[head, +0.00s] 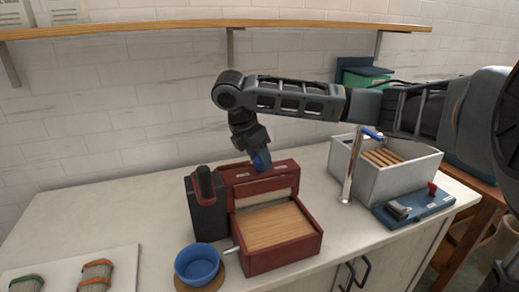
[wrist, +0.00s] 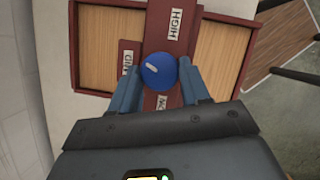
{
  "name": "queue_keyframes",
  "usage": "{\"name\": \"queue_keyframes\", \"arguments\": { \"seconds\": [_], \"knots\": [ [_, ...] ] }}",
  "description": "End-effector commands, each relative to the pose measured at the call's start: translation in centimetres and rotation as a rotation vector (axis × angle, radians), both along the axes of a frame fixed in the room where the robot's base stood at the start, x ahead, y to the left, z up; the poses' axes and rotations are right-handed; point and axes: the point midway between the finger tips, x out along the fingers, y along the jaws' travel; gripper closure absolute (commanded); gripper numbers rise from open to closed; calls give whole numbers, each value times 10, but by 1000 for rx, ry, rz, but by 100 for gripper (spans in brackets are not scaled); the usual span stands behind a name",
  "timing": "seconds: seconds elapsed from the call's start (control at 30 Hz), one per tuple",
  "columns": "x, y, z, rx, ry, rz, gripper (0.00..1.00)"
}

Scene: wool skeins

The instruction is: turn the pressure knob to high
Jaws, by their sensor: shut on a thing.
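The pressure knob (wrist: 158,70) is round and blue with a short white mark on its left part, on the side towards the MID label (wrist: 127,62). The HIGH label (wrist: 175,22) is above it in the wrist view, and the LOW label (wrist: 161,102) is partly hidden below it. The knob sits on the top bar of a dark red wooden box (head: 298,249). My gripper (wrist: 160,80) is shut on the knob, one blue finger on each side. In the head view my gripper (head: 261,160) reaches down to the back of the box and hides the knob.
A black device (head: 206,215) stands against the box's left side, with a blue bowl (head: 197,264) in front. A grey crate (head: 390,183), a tap-like metal post (head: 350,170) and a blue switch panel (head: 415,208) are at right. A wooden shelf (head: 170,27) runs above.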

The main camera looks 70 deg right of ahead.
Motion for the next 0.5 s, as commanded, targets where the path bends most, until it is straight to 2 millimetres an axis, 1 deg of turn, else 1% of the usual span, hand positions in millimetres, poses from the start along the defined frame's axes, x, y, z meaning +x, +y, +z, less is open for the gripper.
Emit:
{"name": "queue_keyframes", "arguments": {
  "seconds": [0.03,0.5],
  "knots": [
    [1,1,3,4,1,-43,84],
    [3,-3,1,-3,0,-489,84]
  ]
}}
